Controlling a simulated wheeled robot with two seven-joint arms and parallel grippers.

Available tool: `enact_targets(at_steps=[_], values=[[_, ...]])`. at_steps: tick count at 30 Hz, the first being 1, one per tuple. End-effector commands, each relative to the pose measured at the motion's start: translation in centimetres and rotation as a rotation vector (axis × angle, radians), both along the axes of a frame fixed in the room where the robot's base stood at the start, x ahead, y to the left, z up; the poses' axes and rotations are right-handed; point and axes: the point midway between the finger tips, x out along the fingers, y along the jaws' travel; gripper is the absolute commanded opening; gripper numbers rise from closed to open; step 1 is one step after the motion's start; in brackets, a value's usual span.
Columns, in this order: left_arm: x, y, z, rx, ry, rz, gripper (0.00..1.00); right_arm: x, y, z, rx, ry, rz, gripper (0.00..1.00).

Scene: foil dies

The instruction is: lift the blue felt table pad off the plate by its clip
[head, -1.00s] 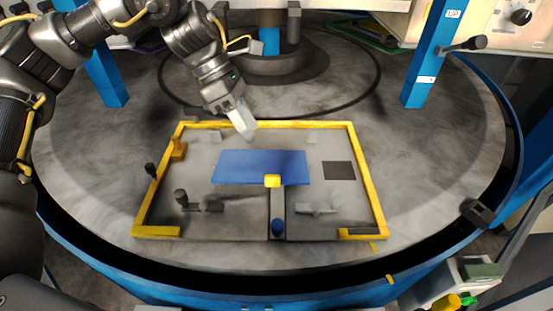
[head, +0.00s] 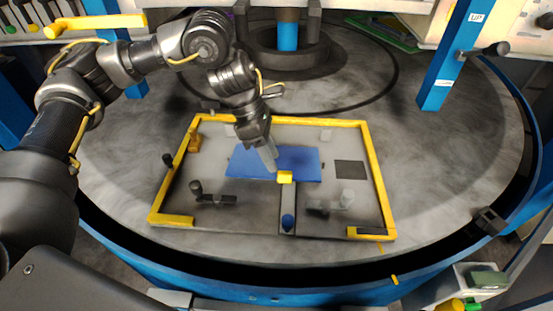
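The blue felt pad (head: 302,163) lies flat on the grey plate (head: 240,218) inside the yellow frame. Its yellow clip (head: 285,177) sits at the middle of the pad's near edge. My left gripper (head: 271,165) points down over the pad, just up and left of the clip. Its fingers hide a strip of the pad. They look close together, and I cannot tell whether they are open or whether they touch the pad. My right gripper is not in view.
A yellow frame (head: 376,180) edges the plate. Dark toggle clamps stand at the left (head: 213,198) and right (head: 330,207) of a central bar with a blue knob (head: 288,222). A dark square (head: 350,169) lies right of the pad. Blue posts (head: 447,65) rise behind.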

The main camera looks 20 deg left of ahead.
Motion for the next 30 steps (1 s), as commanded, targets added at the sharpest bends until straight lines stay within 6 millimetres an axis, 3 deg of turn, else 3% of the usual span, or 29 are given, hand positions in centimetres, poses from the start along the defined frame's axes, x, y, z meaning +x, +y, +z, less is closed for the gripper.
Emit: enact_targets(at_steps=[2,7,15,24,30], values=[[-0.3,-0.7,-0.6,0.001,0.005,-0.002,0.38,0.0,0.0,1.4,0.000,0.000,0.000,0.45],[-0.4,-1.5,-2.6,0.000,0.002,0.000,0.38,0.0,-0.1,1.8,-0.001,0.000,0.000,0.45],[-0.4,-1.7,-3.0,0.000,0.001,0.001,0.38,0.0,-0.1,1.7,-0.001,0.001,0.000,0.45],[-0.4,-1.7,-3.0,0.000,0.001,0.000,0.00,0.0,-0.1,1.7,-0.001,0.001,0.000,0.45],[-0.4,-1.7,-3.0,-0.001,0.000,0.000,0.00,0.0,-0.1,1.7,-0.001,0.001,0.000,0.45]])
